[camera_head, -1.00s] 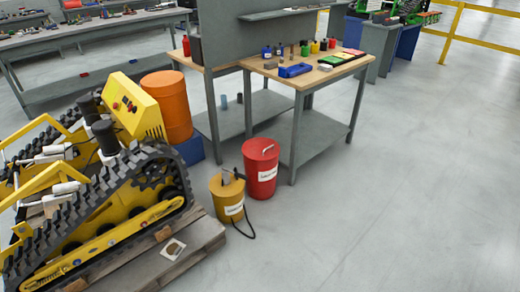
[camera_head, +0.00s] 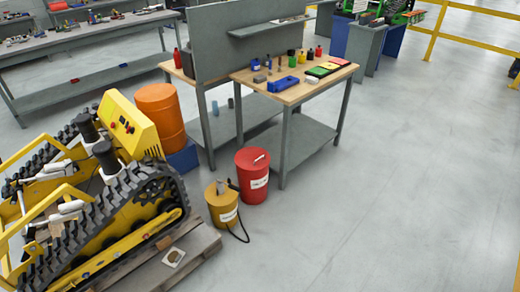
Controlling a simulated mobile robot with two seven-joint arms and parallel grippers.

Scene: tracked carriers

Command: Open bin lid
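A red bin (camera_head: 256,181) with a white label stands upright on the floor in front of the workbench. Its red lid (camera_head: 253,158) sits on top and looks shut, with a pale handle across it. A smaller yellow bin (camera_head: 224,211) with a white label stands just in front and to the left of it. A dark hose or cable hangs from the yellow bin to the floor, and something grey and dark sits at its top. Neither of my grippers shows in the head view.
A yellow tracked carrier (camera_head: 105,205) stands on a wooden pallet (camera_head: 185,262) at the left. An orange barrel (camera_head: 161,118) stands behind it. A workbench (camera_head: 262,78) with tools and a blue tray is behind the red bin. The grey floor (camera_head: 390,200) at the right is clear.

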